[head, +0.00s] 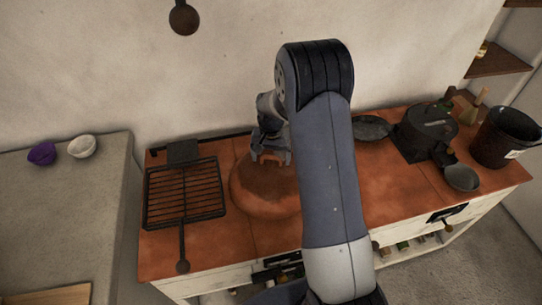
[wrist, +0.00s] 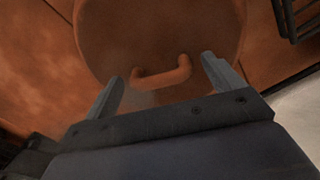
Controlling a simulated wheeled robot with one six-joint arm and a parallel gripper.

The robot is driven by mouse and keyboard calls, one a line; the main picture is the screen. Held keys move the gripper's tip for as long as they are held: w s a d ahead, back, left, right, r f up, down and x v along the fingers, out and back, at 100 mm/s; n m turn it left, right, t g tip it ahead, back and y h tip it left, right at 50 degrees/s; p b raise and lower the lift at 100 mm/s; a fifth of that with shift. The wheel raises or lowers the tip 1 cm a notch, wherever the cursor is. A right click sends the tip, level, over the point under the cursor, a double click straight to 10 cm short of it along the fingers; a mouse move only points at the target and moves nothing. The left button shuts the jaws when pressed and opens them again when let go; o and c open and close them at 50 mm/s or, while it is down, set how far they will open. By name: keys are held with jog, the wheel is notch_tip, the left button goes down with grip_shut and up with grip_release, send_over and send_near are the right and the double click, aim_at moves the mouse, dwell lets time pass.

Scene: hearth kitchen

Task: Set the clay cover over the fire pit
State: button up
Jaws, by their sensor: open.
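The clay cover (head: 256,198) is a round reddish-brown dome resting on the terracotta counter, partly hidden behind my arm in the head view. In the wrist view the clay cover (wrist: 150,35) fills the upper middle, with its loop handle (wrist: 162,77) near the fingertips. My gripper (head: 270,156) is over the cover's far part. In the wrist view my gripper (wrist: 160,75) is open, one finger on each side of the handle, with gaps between fingers and handle. I cannot make out the fire pit; the cover or my arm may hide it.
A black grill rack (head: 184,192) lies left of the cover. A dark pan (head: 371,128), a black pot (head: 428,126), a small bowl (head: 462,178) and a dark bucket (head: 505,137) stand on the right. Purple (head: 42,153) and white (head: 82,147) bowls sit on the left counter.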

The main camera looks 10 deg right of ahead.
jog(key=shift+r+p, duration=0.3)
jog(key=shift+r, duration=0.05)
notch_tip(320, 180, up, 12)
jog(key=b, duration=0.1)
jog(key=shift+f, duration=0.15)
